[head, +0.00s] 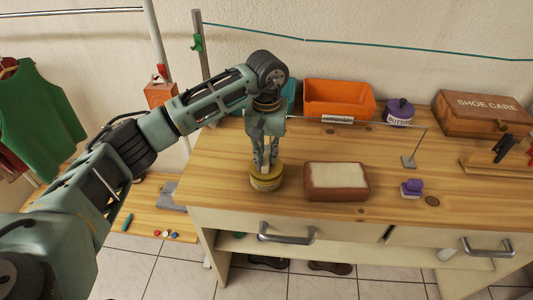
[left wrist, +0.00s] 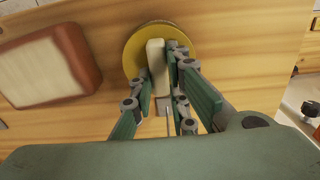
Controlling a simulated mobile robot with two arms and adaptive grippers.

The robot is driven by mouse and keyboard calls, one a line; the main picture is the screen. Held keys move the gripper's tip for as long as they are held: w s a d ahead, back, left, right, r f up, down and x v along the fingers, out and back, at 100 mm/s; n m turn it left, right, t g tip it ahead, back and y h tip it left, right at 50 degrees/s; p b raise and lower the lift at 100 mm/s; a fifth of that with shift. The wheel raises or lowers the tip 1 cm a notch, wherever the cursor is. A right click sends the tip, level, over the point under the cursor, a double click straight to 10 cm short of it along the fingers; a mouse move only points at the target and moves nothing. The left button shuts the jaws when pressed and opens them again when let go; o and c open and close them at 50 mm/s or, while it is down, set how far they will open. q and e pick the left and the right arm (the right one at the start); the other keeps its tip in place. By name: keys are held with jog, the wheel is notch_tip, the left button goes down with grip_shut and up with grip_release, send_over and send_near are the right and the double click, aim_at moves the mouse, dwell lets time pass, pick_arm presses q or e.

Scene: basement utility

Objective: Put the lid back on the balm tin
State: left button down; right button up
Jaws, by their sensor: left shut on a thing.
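The balm tin (head: 265,184) stands on the wooden worktop, left of the brown-edged pad. It is round, with a pale label band around its side. The yellow round lid (head: 259,170) is at its top, and it shows as a disc in the left wrist view (left wrist: 133,56). A pale upright grip bar (left wrist: 156,68) rises from the lid. My left gripper (head: 265,164) points straight down and is shut on this bar. The fingers hide part of the lid. I cannot tell whether the lid rests fully on the tin. My right gripper is not in view.
A brown-edged pad (head: 337,181) lies right of the tin. Behind stand an orange bin (head: 340,97), a purple button pot (head: 399,111) and a shoe care box (head: 484,113). A small purple item (head: 411,188) sits further right. The worktop's front edge is close to the tin.

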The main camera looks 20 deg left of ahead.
pick_arm(q)
jog(key=shift+b, duration=0.35)
dwell(0.3)
dwell(0.4)
jog(key=c, duration=1.6)
grip_release()
jog(key=shift+o, duration=0.2)
jog(key=o, duration=0.4)
jog(key=shift+o, duration=0.2)
jog(key=shift+r+p, duration=1.55)
jog(key=shift+r, duration=1.95)
